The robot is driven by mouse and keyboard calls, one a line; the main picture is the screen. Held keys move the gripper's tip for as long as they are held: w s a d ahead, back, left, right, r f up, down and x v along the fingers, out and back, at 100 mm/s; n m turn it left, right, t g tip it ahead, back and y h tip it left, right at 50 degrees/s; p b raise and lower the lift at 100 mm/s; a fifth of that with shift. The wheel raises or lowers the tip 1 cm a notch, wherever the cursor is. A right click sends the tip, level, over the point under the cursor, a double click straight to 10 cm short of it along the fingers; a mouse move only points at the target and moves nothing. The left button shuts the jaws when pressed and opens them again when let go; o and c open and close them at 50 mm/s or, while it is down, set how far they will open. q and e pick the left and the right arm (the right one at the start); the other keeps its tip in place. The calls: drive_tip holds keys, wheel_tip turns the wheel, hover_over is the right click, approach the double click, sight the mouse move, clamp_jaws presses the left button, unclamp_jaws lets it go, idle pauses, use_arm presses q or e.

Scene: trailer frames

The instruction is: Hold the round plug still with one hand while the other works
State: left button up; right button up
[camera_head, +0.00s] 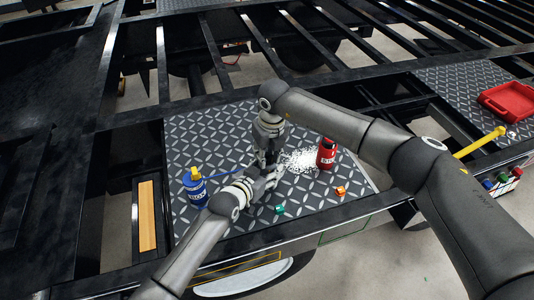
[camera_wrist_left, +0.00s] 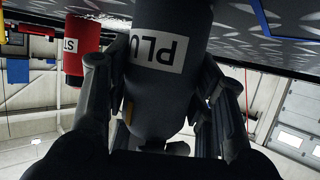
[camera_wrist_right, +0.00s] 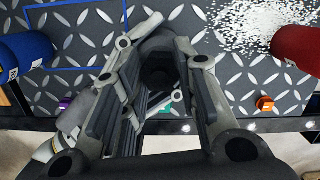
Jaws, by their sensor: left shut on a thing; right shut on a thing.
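The round plug (camera_wrist_left: 165,75) is a dark cylinder with a white label reading "PLU", upside down in the left wrist view. My left gripper (camera_head: 258,178) is shut around its sides, with a finger on each side in the left wrist view. My right gripper (camera_head: 266,160) comes from above and is shut on the plug; in the right wrist view the plug's dark round end (camera_wrist_right: 158,68) sits between its fingers. In the head view the two grippers meet over the patterned metal plate (camera_head: 215,130) and mostly hide the plug.
A blue bottle (camera_head: 195,187) with a yellow cap stands left of the grippers, a red bottle (camera_head: 327,155) right. White granules (camera_head: 300,160) lie beside the red bottle. Green (camera_head: 280,209) and orange (camera_head: 341,190) pieces lie near the front edge. Open frame gaps lie beyond the plate.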

drive_tip(key=n, duration=0.5)
drive_tip(key=shift+n+g+y, duration=0.3)
drive_tip(key=n+g, duration=0.1)
drive_tip(key=n, duration=0.5)
drive_tip(key=shift+a, duration=0.15)
drive_tip(key=o, duration=1)
drive_tip(key=shift+o, duration=0.2)
wheel_tip(320, 180, up, 12)
drive_tip(key=d, duration=0.2)
use_arm(q)
drive_tip(key=o, duration=1.2)
